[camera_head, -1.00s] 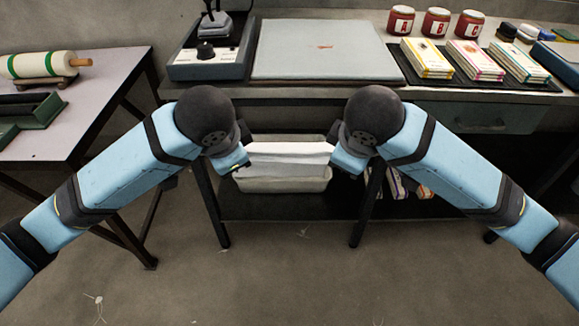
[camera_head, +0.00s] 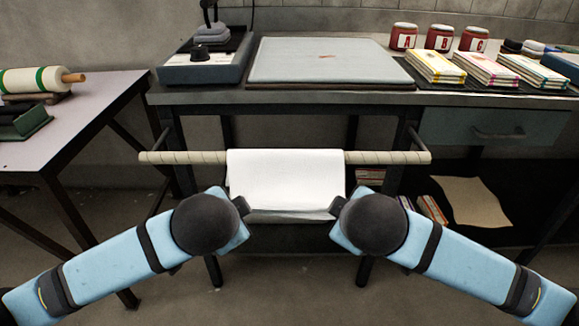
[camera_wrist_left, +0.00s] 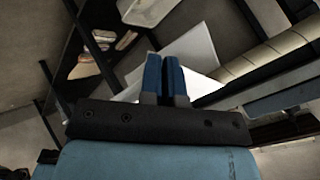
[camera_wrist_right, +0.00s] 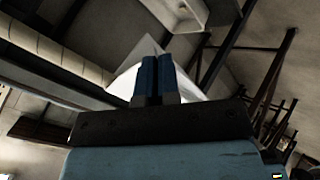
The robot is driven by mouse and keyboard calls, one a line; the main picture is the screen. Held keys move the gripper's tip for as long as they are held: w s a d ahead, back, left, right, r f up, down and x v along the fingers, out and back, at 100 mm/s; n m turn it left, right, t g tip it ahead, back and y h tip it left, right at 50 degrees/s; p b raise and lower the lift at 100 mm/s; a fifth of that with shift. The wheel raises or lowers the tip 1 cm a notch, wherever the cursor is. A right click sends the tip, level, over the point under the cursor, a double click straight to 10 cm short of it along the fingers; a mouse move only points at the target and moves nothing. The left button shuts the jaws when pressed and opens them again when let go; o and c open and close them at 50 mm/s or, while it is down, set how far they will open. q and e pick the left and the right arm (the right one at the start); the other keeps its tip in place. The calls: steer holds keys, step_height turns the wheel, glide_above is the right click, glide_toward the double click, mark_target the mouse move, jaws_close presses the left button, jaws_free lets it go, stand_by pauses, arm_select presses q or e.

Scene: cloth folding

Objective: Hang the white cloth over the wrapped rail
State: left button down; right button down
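The white cloth (camera_head: 286,180) lies over the middle of the wrapped rail (camera_head: 390,158), with its front part hanging down. Bare rail shows on both sides of it. My left gripper (camera_head: 243,207) is at the cloth's lower left corner and my right gripper (camera_head: 337,207) at its lower right corner, both below and in front of the rail. In the left wrist view the fingers (camera_wrist_left: 164,75) are together on the cloth (camera_wrist_left: 190,52). In the right wrist view the fingers (camera_wrist_right: 157,75) are likewise together on the cloth (camera_wrist_right: 142,58). The cloth's back part is hidden.
The rail stands out in front of a workbench (camera_head: 300,98) carrying a grey board (camera_head: 325,62), jars and packets. A side table (camera_head: 80,115) with a roller (camera_head: 35,80) stands at left. A brown sheet (camera_head: 475,200) lies on the lower right shelf.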

arm_select(q)
steer(key=shift+a+f, duration=0.1)
steer(key=shift+f, duration=0.1)
arm_select(e)
steer(key=shift+d+f, duration=0.1)
steer(key=shift+f, duration=0.1)
arm_select(q)
steer(key=c, duration=1.1)
jaws_free()
arm_select(e)
steer(key=c, duration=1.1)
jaws_free()
arm_select(q)
steer(key=shift+s, duration=0.15)
arm_select(e)
steer(key=shift+s, duration=0.15)
